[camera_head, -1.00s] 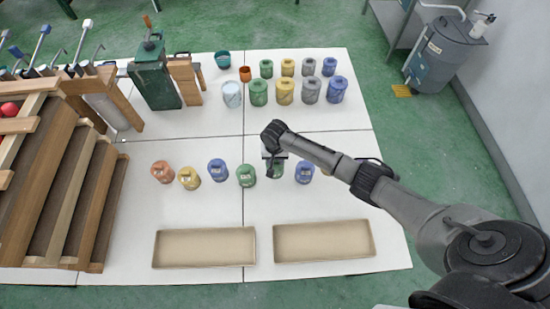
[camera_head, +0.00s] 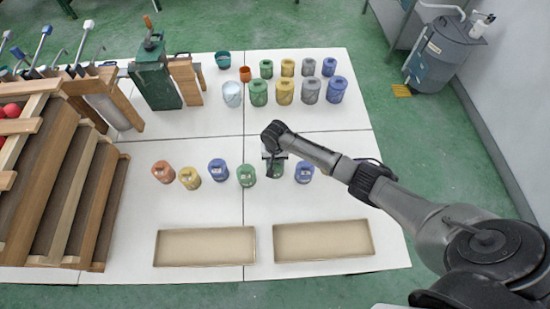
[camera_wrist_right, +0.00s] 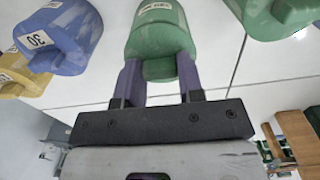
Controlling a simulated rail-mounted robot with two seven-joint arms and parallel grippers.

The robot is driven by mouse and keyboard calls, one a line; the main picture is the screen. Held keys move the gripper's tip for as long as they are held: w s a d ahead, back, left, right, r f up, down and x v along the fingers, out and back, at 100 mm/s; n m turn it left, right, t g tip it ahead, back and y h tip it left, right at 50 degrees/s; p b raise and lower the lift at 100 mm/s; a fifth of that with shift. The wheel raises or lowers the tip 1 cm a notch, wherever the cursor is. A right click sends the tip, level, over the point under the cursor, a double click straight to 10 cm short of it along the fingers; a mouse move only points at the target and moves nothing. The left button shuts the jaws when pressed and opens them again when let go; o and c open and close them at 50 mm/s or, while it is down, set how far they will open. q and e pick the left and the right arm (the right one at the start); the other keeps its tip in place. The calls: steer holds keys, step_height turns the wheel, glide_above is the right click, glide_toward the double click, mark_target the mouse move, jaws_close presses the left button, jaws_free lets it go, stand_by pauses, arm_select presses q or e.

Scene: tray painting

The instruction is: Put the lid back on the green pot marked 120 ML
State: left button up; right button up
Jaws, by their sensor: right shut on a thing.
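My right gripper (camera_head: 273,160) is over a green pot (camera_head: 279,171) in the front row. In the right wrist view its two fingers (camera_wrist_right: 159,82) are shut on the knob of a green lid (camera_wrist_right: 160,68). Behind the lid is the green body of the pot (camera_wrist_right: 158,28), with a white label at the top edge that is too small to read surely. The lid lines up with the pot, but I cannot tell whether it is touching the rim. A second green pot (camera_head: 247,175) stands to the left. My left gripper is not in view.
A blue pot (camera_head: 304,172), marked 30 in the wrist view (camera_wrist_right: 62,38), stands close to the right. Orange (camera_head: 163,171), yellow and blue pots stand further left. Two beige trays (camera_head: 205,246) lie in front. More pots stand at the back.

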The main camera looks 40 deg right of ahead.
steer(key=o, duration=1.5)
steer(key=shift+c, duration=0.2)
steer(key=shift+r, duration=0.15)
steer(key=shift+r+p, duration=1.95)
steer(key=shift+p, duration=0.55)
steer(key=shift+r+p, duration=1.45)
steer(key=shift+p, duration=0.25)
